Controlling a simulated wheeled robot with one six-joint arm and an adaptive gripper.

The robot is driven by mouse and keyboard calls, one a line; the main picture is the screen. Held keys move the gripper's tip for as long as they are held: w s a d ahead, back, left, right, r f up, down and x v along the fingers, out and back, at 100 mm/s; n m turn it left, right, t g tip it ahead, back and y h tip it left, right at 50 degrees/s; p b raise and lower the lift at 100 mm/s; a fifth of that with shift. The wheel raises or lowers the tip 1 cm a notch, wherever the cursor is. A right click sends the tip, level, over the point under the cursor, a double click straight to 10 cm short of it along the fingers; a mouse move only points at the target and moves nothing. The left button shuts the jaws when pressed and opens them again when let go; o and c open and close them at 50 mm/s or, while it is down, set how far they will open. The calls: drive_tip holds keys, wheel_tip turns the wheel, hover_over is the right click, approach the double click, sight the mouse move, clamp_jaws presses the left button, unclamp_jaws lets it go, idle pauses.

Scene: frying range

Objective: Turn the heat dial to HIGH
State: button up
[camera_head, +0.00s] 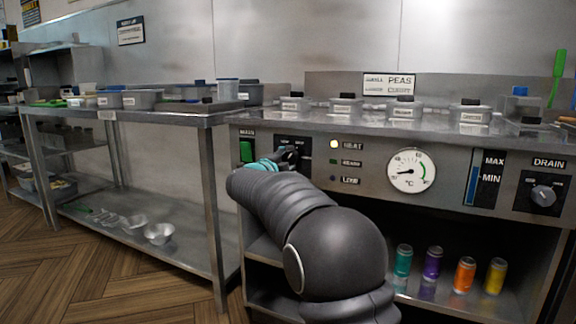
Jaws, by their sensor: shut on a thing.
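The heat dial sits on a black plate (294,142) on the front panel of the frying range, between the green switch and the lamps. My gripper (288,157) reaches this plate and is shut on the dial. The gripper and wrist cover most of the dial, so its pointer and setting cannot be seen. Small white lettering shows on the plate's upper part, too small to read. A lamp labelled HEAT (334,144) glows pale yellow to the right of the plate.
A green switch (246,151), a round °C gauge (412,170), a MAX/MIN level strip (473,185) and a DRAIN dial (543,195) share the panel. Lidded containers line the counter above. Several coloured cans stand on the shelf below. A steel table (207,185) stands at left.

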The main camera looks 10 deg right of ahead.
drive_tip(key=m+b, duration=0.1)
drive_tip(key=m, duration=0.3)
drive_tip(key=shift+f+m, duration=0.15)
drive_tip(key=shift+m, duration=0.25)
drive_tip(key=m, duration=0.5)
drive_tip(key=shift+a, duration=0.1)
drive_tip(key=shift+m, duration=0.4)
drive_tip(key=o, duration=1.2)
drive_tip(key=shift+c, duration=0.2)
drive_tip(key=v, duration=1.2)
drive_tip(key=shift+w+a, duration=0.1)
drive_tip(key=shift+w, duration=0.05)
